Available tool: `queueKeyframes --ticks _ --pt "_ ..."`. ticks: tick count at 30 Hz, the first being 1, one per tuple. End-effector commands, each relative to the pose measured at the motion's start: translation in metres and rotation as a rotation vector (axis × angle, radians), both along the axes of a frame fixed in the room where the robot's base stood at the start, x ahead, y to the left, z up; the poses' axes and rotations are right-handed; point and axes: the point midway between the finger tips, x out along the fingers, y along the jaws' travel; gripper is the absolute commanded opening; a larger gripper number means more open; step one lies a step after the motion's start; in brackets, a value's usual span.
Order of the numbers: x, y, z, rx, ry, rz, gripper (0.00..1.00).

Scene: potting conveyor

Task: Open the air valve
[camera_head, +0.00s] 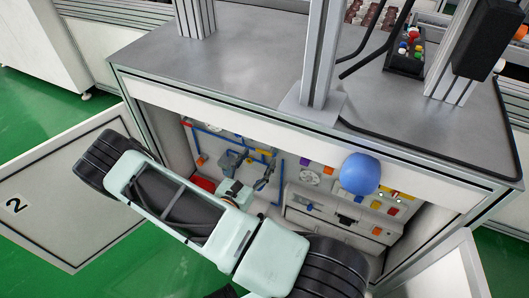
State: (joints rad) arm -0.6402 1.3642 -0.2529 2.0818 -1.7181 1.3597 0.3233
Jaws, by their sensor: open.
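The open cabinet under the grey worktop holds a panel (300,158) with blue air lines and small fittings. A grey air unit (229,161) with a yellow part (263,152) beside it sits on the left of this panel. I cannot tell for sure which small part is the air valve. My gripper (264,183) is inside the cabinet opening, just below and right of the air unit. It is open, and I see nothing between its fingers. It is small in the view, and my arm partly hides the lower panel.
A blue rounded object (360,174) is at the upper right of the opening. The cabinet door (75,205), marked 2, stands open at left. Another white door (440,275) is at lower right. Metal posts (322,60) rise from the worktop (220,60).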

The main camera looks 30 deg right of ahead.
Motion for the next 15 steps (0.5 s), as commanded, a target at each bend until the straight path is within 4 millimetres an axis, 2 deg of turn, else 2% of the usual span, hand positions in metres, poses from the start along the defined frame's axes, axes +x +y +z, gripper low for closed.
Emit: queueKeyframes --ticks 6,15 --pt "0.021 -0.028 -0.002 0.001 -0.001 -0.002 0.62" --pt "0.03 -0.038 0.0 0.002 0.001 0.0 0.62"
